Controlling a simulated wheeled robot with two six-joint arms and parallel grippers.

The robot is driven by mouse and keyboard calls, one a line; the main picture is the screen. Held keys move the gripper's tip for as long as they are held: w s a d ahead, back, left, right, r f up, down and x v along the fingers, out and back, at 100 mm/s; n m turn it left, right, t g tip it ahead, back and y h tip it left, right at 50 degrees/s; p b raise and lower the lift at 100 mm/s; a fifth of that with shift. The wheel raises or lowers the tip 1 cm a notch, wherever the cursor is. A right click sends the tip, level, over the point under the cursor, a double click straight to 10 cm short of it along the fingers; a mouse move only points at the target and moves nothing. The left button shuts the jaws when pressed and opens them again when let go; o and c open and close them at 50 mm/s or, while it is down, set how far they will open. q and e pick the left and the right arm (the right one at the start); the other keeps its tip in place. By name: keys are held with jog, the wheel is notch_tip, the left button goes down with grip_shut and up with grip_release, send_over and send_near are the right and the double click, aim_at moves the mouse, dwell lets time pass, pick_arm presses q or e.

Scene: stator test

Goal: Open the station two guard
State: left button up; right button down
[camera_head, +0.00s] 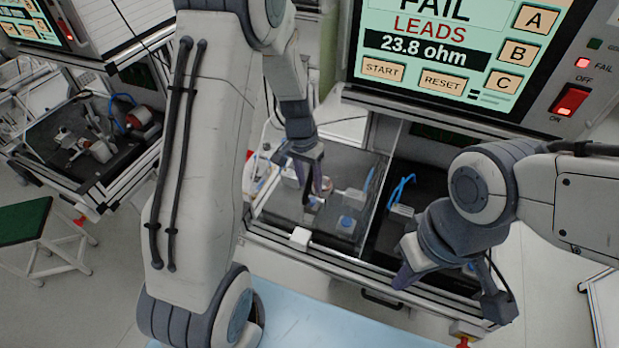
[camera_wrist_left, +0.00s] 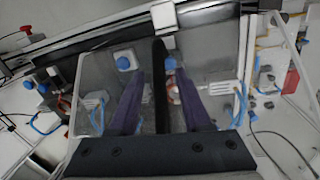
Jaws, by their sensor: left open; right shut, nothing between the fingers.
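A clear guard panel (camera_head: 338,178) lies over the left bay of the test station in the head view and appears down. A white block like a handle (camera_head: 300,238) sits at its front edge; in the left wrist view the block (camera_wrist_left: 163,15) is at the top, beyond the fingertips. No station number is readable. My left gripper (camera_head: 314,195) is open above the guard, behind the block and apart from it. Its purple fingers (camera_wrist_left: 160,72) are spread in the wrist view, with a dark bar between them. My right gripper (camera_head: 402,280) is shut and empty at the station's front right.
A tester screen (camera_head: 440,45) above reads FAIL, LEADS, 23.8 ohm, with a red switch (camera_head: 570,100) beside it. The right bay holds blue leads (camera_head: 402,187). Another bench (camera_head: 95,150) and a green-topped stool (camera_head: 25,222) stand left. A pale blue surface (camera_head: 310,318) is in front.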

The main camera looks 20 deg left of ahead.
pick_arm(q)
jog(key=shift+f, duration=0.15)
grip_shut()
dwell(1.4)
